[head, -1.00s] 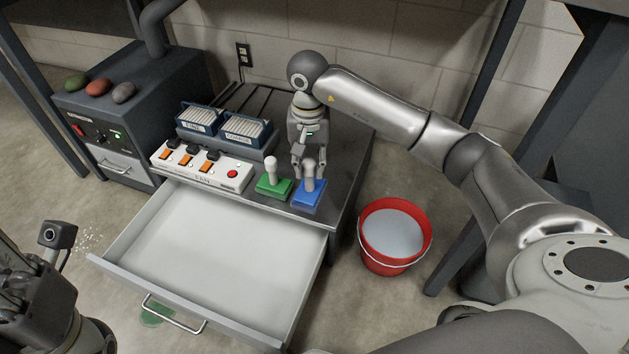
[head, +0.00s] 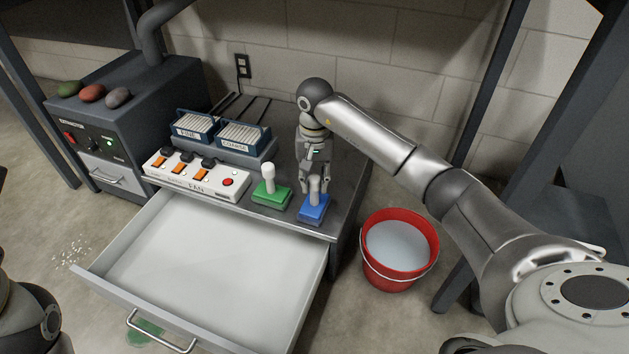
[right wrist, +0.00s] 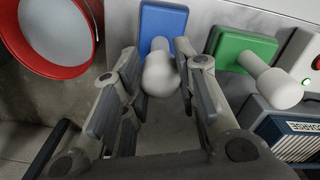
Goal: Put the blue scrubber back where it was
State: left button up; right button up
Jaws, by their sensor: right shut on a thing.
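The blue scrubber (head: 313,210) has a blue base and a pale knob handle. It stands upright on the grey cabinet top (head: 343,172), near the front edge and right of the green scrubber (head: 270,192). My right gripper (head: 315,185) comes down from above and is shut on its handle. In the right wrist view the fingers (right wrist: 165,85) flank the pale knob, with the blue base (right wrist: 160,22) beyond. My left arm shows only in part at the lower left of the head view; its gripper is not visible.
An open, empty drawer (head: 215,255) juts out below the cabinet top. A red bucket (head: 397,275) of pale liquid stands on the floor to the right. A white switch box (head: 190,175) and two blue-framed filters, FINE (head: 193,125) and COARSE (head: 242,134), sit to the left.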

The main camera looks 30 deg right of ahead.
jog(key=shift+f, duration=0.1)
jog(key=o, duration=1)
